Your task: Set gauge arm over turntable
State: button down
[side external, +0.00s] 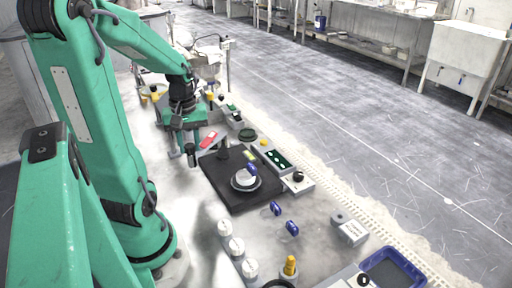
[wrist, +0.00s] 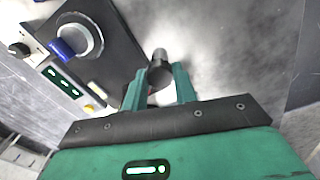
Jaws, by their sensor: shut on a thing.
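My gripper (side external: 186,142) is shut on a dark, short cylinder, which shows between the two green fingers in the wrist view (wrist: 160,75). This cylinder looks like the knob of the gauge arm; its link to anything else is hidden. The turntable is a pale round platen (side external: 245,181) on a black square base (side external: 228,196), to the right of my gripper in the side view. In the wrist view the platen (wrist: 90,42) is at the upper left. A blue-capped piece (wrist: 62,48) stands at its rim. A small dark post (side external: 222,151) rises near the base's far corner.
A red-faced box (side external: 209,140) lies just right of my gripper. A green-slotted tray (side external: 279,160) and a box with a black knob (side external: 298,181) stand beyond the base. Several white round pieces (side external: 237,247) and a blue bin (side external: 392,270) are nearer. Bench left of the base is clear.

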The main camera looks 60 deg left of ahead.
jog(key=shift+d, duration=0.15)
jog(key=w+d+n, duration=0.7)
jog(key=w+n, duration=0.5)
jog(key=w, duration=0.1)
dwell(0.7)
dwell(0.3)
jog(key=c, duration=1.1)
grip_release()
jog(key=shift+r, duration=0.15)
notch_tip(320, 180, up, 8)
jog(key=shift+f, duration=0.2)
jog(key=shift+s+d, duration=0.1)
